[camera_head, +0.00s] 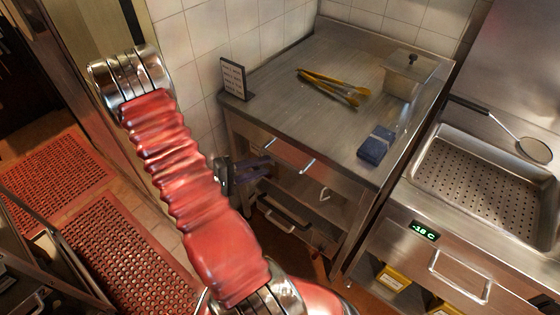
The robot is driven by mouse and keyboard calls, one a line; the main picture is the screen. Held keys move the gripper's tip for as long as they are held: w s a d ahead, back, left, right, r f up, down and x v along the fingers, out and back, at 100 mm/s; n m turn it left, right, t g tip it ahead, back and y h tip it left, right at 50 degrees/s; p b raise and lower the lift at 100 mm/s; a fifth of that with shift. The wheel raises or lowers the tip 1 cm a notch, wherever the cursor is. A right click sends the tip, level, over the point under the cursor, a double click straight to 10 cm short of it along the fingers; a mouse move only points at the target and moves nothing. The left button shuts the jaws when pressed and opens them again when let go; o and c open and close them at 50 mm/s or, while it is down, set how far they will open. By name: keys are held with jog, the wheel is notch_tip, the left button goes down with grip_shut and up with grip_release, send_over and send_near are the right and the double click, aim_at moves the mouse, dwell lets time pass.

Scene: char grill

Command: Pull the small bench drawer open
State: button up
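The steel bench (300,110) stands in the middle of the head view. Its front has a narrow upper drawer band with a bar handle (307,166) and another small handle (270,143) to its left. A lower drawer-like front with a bar handle (280,222) sits near the floor. I cannot tell for certain which front is the small drawer. My gripper (266,167) shows just right of my red arm, in front of the bench's left side and below the left handle. Its two dark fingers appear parted, with nothing visible between them. Its wrist is partly hidden by my arm.
Yellow tongs (335,86), a blue folded cloth (376,145), a lidded steel container (404,76) and a small sign (233,78) are on the bench. A perforated steel tray unit (485,178) stands at right. Red mats (125,250) cover the floor at left.

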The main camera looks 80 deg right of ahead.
aim_at(280, 159)
jog(key=shift+x, duration=3.65)
jog(key=shift+c, duration=0.3)
jog(key=shift+f, duration=0.1)
grip_shut()
